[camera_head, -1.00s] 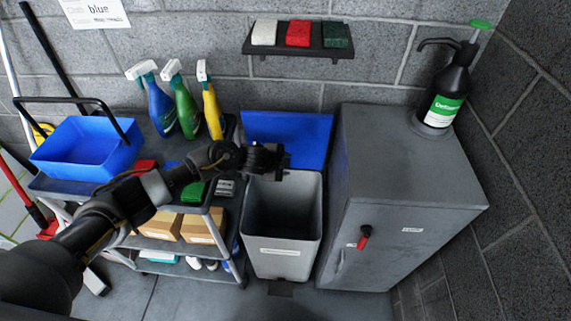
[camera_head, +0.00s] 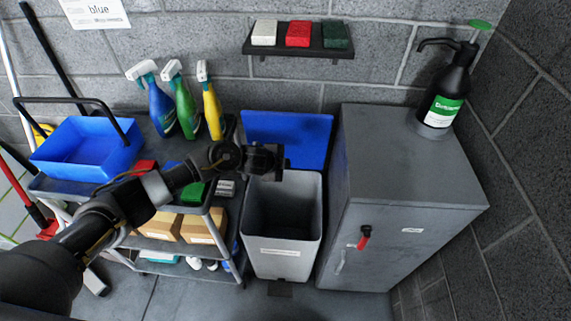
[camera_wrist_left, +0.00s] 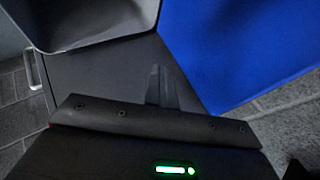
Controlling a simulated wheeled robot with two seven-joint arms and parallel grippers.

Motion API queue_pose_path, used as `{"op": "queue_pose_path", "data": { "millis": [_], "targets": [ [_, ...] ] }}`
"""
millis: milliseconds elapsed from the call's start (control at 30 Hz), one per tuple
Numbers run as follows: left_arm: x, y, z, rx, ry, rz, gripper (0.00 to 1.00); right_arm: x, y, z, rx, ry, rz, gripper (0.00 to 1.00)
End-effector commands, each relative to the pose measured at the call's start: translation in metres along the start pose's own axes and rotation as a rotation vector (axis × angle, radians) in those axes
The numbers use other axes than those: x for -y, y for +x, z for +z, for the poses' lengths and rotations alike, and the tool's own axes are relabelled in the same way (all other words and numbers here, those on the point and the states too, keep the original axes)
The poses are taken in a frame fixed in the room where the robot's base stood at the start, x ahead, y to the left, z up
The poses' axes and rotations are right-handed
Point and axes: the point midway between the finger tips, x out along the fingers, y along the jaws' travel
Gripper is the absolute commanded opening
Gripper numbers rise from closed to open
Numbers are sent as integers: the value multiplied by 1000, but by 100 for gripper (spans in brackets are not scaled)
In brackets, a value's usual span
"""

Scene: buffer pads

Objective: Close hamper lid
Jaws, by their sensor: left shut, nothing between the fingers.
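The grey hamper (camera_head: 283,215) stands on the floor between the cart and the cabinet, its mouth open. Its blue lid (camera_head: 305,137) is raised upright at the back, against the wall side. My left gripper (camera_head: 283,163) is over the hamper's back left rim, in front of the lid, and hides part of it. In the left wrist view the shut fingers (camera_wrist_left: 162,85) point between the hamper rim (camera_wrist_left: 100,42) and the blue lid (camera_wrist_left: 240,50). The fingers are empty; I cannot tell whether they touch the lid. My right gripper is not in view.
A cart (camera_head: 215,200) with spray bottles (camera_head: 187,115), a blue basket (camera_head: 88,148) and boxes stands left of the hamper. A grey cabinet (camera_head: 400,190) with a black dispenser (camera_head: 445,95) is close on the right. A shelf with sponges (camera_head: 298,52) hangs above.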

Motion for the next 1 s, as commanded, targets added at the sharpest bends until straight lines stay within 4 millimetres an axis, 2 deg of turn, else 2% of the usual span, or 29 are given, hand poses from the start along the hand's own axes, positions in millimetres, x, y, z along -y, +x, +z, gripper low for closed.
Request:
{"op": "queue_pose_path", "data": {
  "millis": [800,1000],
  "targets": [
    [0,0,0,0,0,0,1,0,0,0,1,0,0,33],
    [0,0,0,0,0,0,27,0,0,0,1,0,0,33]
  ]
}}
